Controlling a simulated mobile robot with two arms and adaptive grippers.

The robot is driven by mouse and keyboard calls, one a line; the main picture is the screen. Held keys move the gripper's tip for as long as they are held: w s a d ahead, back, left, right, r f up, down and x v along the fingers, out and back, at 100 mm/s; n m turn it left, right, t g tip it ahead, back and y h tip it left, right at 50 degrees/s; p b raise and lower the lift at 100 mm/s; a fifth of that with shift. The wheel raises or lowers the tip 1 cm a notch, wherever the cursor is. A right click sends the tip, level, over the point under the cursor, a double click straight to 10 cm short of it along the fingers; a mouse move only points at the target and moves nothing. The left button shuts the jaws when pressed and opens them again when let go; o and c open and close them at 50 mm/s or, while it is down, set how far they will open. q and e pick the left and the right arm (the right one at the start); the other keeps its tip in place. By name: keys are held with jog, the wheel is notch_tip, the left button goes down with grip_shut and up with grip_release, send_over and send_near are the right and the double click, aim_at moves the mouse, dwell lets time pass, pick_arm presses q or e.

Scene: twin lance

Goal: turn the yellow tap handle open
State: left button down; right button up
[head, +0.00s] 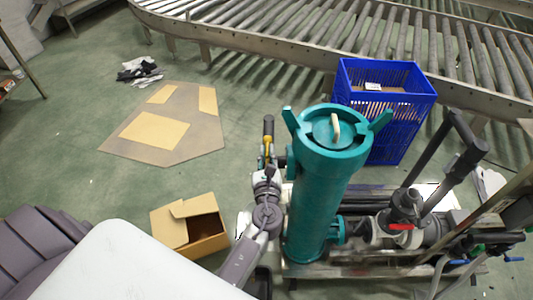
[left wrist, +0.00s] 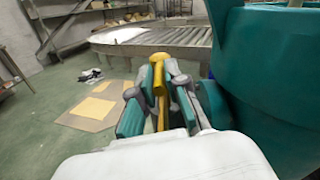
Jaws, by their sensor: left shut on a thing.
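The yellow tap handle (left wrist: 159,84) stands upright between the fingers of my left gripper (left wrist: 161,80) in the left wrist view. The gripper is shut on the handle, with a finger on each side of it. In the head view, the yellow handle (head: 266,148) shows as a small strip just left of the teal cylinder, with my left gripper (head: 268,164) around it. The fingers and wrist hide part of the handle and the tap body under it. My right gripper is not in view.
The tall teal cylinder (head: 318,200) stands close on the right of my left gripper. Grey pipework with a red handle (head: 401,227) lies farther right. A blue crate (head: 400,118) stands behind, before a roller conveyor (head: 290,45). An open cardboard box (head: 170,230) is at the left.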

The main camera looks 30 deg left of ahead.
pick_arm(q)
jog(key=c, duration=1.2)
grip_release()
jog(key=shift+c, duration=0.2)
jog(key=shift+o, duration=0.3)
jog(key=v, duration=1.2)
